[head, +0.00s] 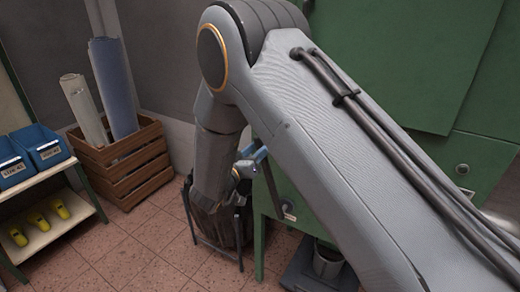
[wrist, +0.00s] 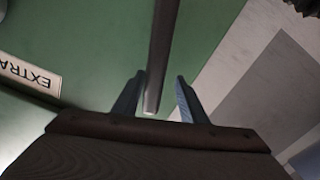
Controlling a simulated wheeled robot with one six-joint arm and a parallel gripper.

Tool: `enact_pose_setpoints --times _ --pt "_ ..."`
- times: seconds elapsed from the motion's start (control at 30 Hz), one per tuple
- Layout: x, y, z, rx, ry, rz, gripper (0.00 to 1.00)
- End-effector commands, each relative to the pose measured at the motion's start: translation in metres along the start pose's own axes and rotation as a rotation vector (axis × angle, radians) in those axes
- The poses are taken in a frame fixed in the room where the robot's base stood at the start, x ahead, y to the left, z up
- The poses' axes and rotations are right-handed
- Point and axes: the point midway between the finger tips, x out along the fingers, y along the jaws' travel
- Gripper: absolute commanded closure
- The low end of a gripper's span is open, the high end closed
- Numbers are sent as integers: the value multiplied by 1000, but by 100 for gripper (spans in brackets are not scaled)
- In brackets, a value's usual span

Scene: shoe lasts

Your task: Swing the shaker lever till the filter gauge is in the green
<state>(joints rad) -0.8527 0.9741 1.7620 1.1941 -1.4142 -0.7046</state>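The shaker lever appears to be the grey bar (wrist: 163,50) coming down from the top of the wrist view. Its end lies between the two blue fingers of my gripper (wrist: 158,98), with a gap showing on both sides. The gripper is open. In the head view, my gripper (head: 256,155) is partly hidden by my arm, beside the green cabinet. A thin dark bar (head: 272,186), probably the same lever, runs down from it. I cannot see the filter gauge in either view.
The green cabinet (head: 400,55) fills the right behind my arm. A black bin in a frame (head: 222,225) stands below my gripper. A wooden crate (head: 125,160) with rolls and a shelf (head: 55,228) with blue bins are at the left. Tiled floor is clear between.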

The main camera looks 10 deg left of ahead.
Motion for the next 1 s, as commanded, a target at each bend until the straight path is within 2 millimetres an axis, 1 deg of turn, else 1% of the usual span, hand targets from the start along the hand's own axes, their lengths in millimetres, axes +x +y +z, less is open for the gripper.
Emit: enact_pose_setpoints --times 0.27,0.37,0.47,0.7,0.83,1.0 --pt "1 3 1 0 -2 6 61" --pt "-5 2 2 0 -2 5 61" --pt "-18 1 1 0 -1 2 61" --pt "-58 0 2 0 0 0 61" --pt "-72 0 1 0 -1 1 61" --pt "-78 1 1 0 -1 3 61"
